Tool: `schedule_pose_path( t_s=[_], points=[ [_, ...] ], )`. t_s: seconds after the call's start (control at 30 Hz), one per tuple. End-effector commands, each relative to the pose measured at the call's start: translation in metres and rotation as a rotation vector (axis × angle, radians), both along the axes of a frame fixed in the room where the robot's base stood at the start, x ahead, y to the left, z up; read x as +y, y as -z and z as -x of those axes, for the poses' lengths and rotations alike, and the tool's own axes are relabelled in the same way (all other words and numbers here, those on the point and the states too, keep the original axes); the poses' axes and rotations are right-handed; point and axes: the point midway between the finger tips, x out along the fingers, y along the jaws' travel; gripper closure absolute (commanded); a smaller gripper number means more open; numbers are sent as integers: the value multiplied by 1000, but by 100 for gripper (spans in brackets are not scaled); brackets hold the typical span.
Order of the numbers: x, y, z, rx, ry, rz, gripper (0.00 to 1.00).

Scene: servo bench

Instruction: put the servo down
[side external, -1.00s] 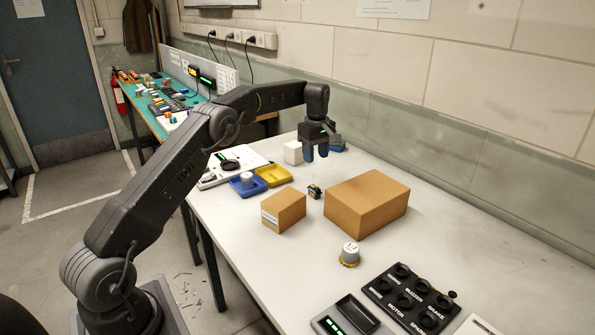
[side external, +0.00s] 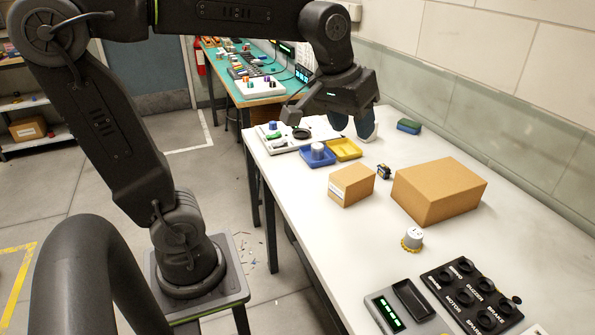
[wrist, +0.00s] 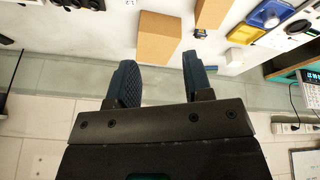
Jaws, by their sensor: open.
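The servo (side external: 384,171), a small dark block with a yellowish part, lies on the white table between the small and large cardboard boxes. It also shows in the wrist view (wrist: 200,33), near the top, beyond my fingertips. My gripper (side external: 352,124) is open and empty. It is above the far part of the table, behind the servo and apart from it in the side view. In the wrist view both blue fingers (wrist: 160,75) stand apart with nothing between them. Fine detail of the servo is too small to tell.
The small box (side external: 351,186) and large box (side external: 440,190) flank the servo. A blue tray (side external: 305,161), yellow tray (side external: 354,155), white block (side external: 371,134) and green-blue block (side external: 409,126) are farther back.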

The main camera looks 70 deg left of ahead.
Motion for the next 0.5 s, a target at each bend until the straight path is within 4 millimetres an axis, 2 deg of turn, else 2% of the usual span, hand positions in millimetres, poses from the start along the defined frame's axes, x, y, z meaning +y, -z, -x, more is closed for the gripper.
schedule_pose_path(
  t_s=[0.03,0.1,0.2,0.33,0.5],
  points=[
    [-8,5,25,-25,69,-21,54],
    [-16,16,51,-52,154,-51,54],
    [-24,32,81,-83,254,-88,54],
    [-29,49,104,-109,338,-120,54],
    [-30,57,113,-118,375,-134,54]
  ],
)
